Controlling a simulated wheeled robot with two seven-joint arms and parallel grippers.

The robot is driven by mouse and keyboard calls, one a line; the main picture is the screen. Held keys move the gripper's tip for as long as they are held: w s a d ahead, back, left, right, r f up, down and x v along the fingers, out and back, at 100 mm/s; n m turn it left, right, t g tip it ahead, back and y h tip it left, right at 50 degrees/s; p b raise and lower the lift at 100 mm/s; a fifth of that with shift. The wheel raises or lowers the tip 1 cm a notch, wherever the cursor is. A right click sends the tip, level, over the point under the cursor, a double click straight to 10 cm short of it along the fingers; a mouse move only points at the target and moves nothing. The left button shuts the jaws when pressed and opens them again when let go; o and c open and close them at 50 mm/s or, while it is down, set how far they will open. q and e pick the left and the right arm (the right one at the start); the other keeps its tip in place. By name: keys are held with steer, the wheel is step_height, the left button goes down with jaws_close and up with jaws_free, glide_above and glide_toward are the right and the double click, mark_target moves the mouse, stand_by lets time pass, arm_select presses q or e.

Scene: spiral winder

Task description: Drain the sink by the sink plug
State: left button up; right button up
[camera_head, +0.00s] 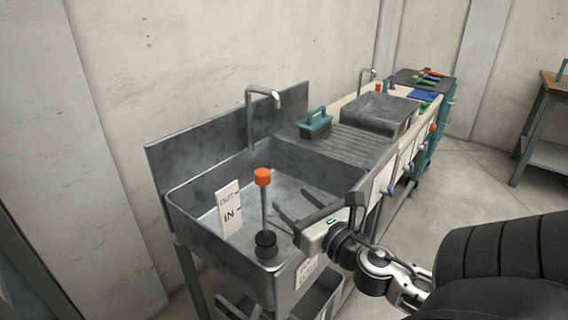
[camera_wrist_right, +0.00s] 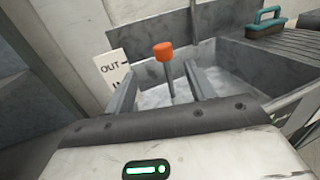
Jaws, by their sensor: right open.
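The sink plug (camera_head: 263,207) stands upright in the near sink, with an orange knob on a thin grey rod and a dark round base. In the right wrist view the plug's orange knob (camera_wrist_right: 164,51) shows between and beyond the two fingers. The sink (camera_head: 183,205) is a grey metal basin; a white sign (camera_head: 229,208) reading OUT and IN stands in it by the plug. My right gripper (camera_head: 294,205) is open and empty, over the sink's front side, to the right of the plug. In the right wrist view its fingers (camera_wrist_right: 160,82) are apart. My left gripper is not in view.
A tap (camera_head: 250,115) rises at the sink's back. A teal-handled brush (camera_head: 316,123) lies on the ribbed drainboard (camera_head: 340,145). A second basin (camera_head: 378,112) and a bench with tools are farther right. The floor (camera_head: 455,185) at right is clear.

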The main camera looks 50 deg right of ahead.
steer(key=w+d+n+t+y+b, duration=0.1)
steer(key=w+d+n+y+b, duration=0.2)
steer(key=n+y+b, duration=0.15)
steer(key=n+g+y+b, duration=0.2)
steer(key=y+b, duration=0.3)
steer(key=y, duration=0.1)
glide_toward(259, 170)
steer(key=p+x, duration=0.1)
steer(key=x, duration=0.2)
steer(key=p+x, duration=0.1)
steer(key=x, duration=0.2)
steer(key=f+x, duration=0.1)
steer(key=x, duration=0.3)
steer(key=shift+a+p, duration=0.1)
steer(key=shift+p, duration=0.3)
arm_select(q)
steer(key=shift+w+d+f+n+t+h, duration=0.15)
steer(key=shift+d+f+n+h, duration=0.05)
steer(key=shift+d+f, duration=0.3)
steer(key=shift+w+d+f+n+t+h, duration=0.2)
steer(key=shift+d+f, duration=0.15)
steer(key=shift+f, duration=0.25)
arm_select(e)
steer(key=shift+w+a+f, duration=0.1)
steer(key=shift+w+a, duration=0.1)
steer(key=shift+w, duration=0.25)
